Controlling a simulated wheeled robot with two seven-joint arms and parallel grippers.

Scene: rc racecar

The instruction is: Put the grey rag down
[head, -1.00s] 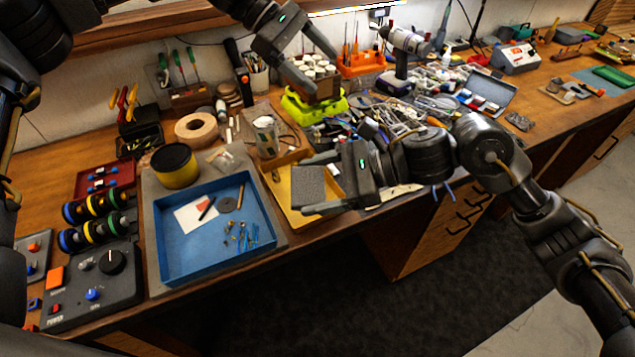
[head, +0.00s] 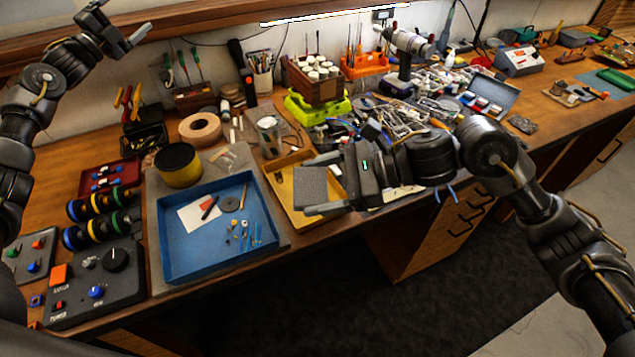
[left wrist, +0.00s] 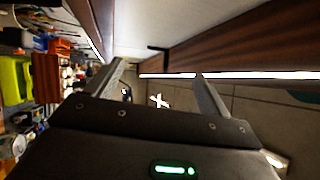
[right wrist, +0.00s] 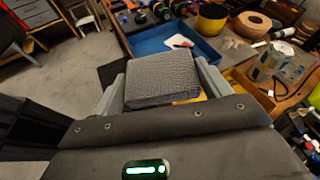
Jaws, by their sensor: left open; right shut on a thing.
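The grey rag (head: 311,187) is a flat, textured grey block in the head view. My right gripper (head: 322,186) is shut on it and holds it over the yellow tray (head: 283,193) at the bench's front. In the right wrist view the rag (right wrist: 162,78) sits between the two fingers (right wrist: 160,85). Whether it touches the tray cannot be told. My left gripper (head: 128,36) is open and empty, raised at the upper left near the shelf. In the left wrist view its fingers (left wrist: 155,85) stand apart with nothing between them.
A blue tray (head: 270,243) with small parts lies left of the yellow tray. A metal can (head: 268,135), a tape roll (head: 200,128) and a yellow-black tub (head: 178,165) stand behind. Cables and tools clutter the bench to the right.

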